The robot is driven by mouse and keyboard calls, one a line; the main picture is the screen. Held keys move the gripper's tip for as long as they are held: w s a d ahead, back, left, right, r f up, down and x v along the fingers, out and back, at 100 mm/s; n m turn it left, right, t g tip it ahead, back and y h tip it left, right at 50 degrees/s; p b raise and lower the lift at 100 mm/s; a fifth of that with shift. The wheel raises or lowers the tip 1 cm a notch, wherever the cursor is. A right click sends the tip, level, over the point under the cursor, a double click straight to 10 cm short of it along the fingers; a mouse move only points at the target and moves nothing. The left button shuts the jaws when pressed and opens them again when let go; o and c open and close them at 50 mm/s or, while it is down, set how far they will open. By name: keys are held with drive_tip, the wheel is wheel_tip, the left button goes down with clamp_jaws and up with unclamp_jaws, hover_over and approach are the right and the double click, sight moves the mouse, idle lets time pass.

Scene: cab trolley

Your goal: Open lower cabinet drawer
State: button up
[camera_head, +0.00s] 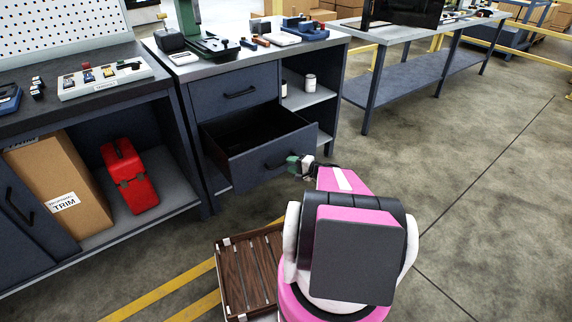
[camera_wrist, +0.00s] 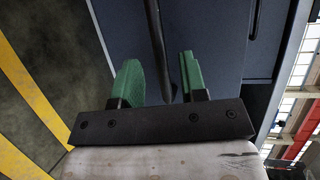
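The lower cabinet drawer (camera_head: 245,168) is dark blue-grey and stands pulled well out from its cabinet; its dark inside shows empty. The closed upper drawer (camera_head: 238,95) is above it. My gripper (camera_head: 300,165) is at the right part of the lower drawer's front, by its handle (camera_head: 274,165). In the wrist view, the gripper's two green fingers (camera_wrist: 160,75) stand apart. The dark handle bar (camera_wrist: 155,40) lies between them, with a visible gap on each side. The drawer front (camera_wrist: 205,30) fills the background there.
A brown slatted trolley (camera_head: 248,270) stands on the floor below the drawer, left of my base. The floor to the right is clear.

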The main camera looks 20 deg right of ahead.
drive_tip(key=v, duration=0.6)
drive_tip(key=shift+s+d, duration=0.2)
drive_tip(key=shift+s, duration=0.05)
drive_tip(key=shift+a, duration=0.1)
